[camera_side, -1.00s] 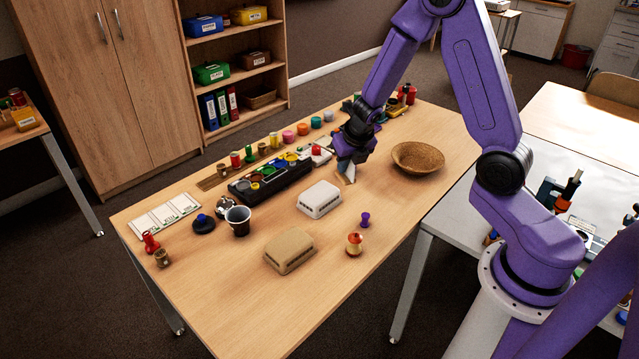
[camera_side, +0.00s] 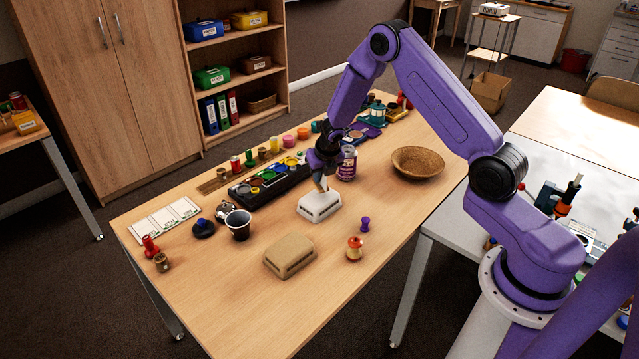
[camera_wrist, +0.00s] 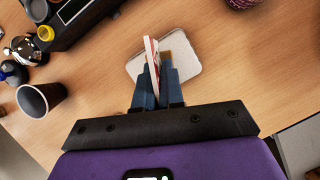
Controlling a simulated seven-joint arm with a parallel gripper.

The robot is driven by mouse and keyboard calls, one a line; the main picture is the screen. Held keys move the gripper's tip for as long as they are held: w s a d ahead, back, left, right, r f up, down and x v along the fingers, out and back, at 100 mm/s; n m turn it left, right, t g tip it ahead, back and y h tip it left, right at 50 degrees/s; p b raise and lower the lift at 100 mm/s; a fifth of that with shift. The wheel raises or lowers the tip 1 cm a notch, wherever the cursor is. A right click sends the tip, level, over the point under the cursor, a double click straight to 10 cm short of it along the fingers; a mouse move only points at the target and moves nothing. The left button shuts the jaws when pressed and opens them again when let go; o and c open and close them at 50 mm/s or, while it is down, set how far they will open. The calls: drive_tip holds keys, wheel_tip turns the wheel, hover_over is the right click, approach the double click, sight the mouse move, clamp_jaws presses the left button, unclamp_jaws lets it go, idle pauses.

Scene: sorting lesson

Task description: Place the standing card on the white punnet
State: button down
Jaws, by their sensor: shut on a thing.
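The white punnet (camera_side: 319,207) lies upside down on the table, just right of the paint tray, its flat side up. In the wrist view the punnet (camera_wrist: 190,62) shows behind my fingers. My gripper (camera_side: 322,178) is shut on the card and is directly over the punnet. The card (camera_wrist: 151,56), pale with a red edge, stands upright between the fingers in the wrist view. In the side view only a small part of the card (camera_side: 324,185) shows below the fingers. I cannot tell whether its lower edge touches the punnet.
A tan punnet (camera_side: 290,255) lies in front of the white one. A wicker bowl (camera_side: 418,161) is right.

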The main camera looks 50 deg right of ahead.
drive_tip(key=shift+w+f, duration=0.2)
drive_tip(key=shift+f, duration=1.5)
drive_tip(key=shift+f, duration=0.1)
drive_tip(key=c, duration=1.3)
unclamp_jaws()
drive_tip(key=shift+o, duration=0.2)
